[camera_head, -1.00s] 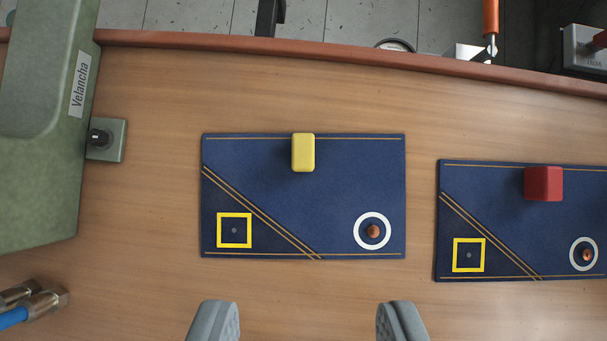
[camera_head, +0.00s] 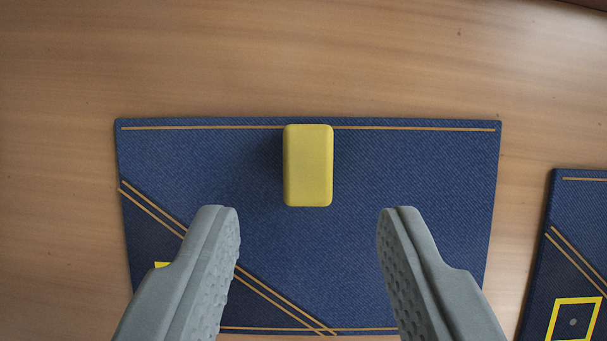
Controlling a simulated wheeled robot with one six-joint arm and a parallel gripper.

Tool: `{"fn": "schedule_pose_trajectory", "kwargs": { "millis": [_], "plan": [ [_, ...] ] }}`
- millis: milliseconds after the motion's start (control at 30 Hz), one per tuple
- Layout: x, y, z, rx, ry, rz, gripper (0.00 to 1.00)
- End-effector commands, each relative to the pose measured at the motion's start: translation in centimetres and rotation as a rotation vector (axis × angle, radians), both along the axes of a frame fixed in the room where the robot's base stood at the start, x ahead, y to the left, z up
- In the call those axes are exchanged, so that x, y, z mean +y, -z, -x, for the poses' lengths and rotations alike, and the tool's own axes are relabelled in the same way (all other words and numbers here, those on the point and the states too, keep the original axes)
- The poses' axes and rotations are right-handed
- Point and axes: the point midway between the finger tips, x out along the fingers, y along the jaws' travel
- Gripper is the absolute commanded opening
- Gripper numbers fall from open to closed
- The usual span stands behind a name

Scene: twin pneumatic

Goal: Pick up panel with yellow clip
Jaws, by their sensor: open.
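The blue panel (camera_head: 400,160) lies flat on the wooden table. Its yellow clip (camera_head: 308,166) is a rounded block standing at the middle of the panel's far edge. My gripper (camera_head: 308,215) is open and empty, with one grey finger on each side of the clip's line. The fingertips appear just nearer than the clip in the picture, over the panel, and do not touch the clip. My fingers hide parts of the panel's near half, including most of its yellow square; the white ring is not visible.
A second blue panel (camera_head: 580,215) lies to the right, cut off by the picture edge, with a yellow square on it. A strip of bare wooden table (camera_head: 525,140) separates the two panels. The table beyond the far edge is clear.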

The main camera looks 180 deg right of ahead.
Motion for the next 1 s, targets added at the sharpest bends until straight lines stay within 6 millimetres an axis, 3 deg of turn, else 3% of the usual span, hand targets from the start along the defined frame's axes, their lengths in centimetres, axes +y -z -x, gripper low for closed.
{"fn": "schedule_pose_trajectory", "kwargs": {
  "millis": [133, 400, 633, 1000],
  "plan": [
    [0.1, 1.8, -0.8, 0.001, 0.0, 0.0, 0.42],
    [0.1, 2.3, -1.0, -0.001, 0.0, 0.0, 0.42],
    [0.1, 2.3, -1.0, -0.001, 0.0, 0.0, 0.0],
    [0.1, 1.9, -1.0, -0.001, 0.0, 0.0, 0.0]
  ]
}}
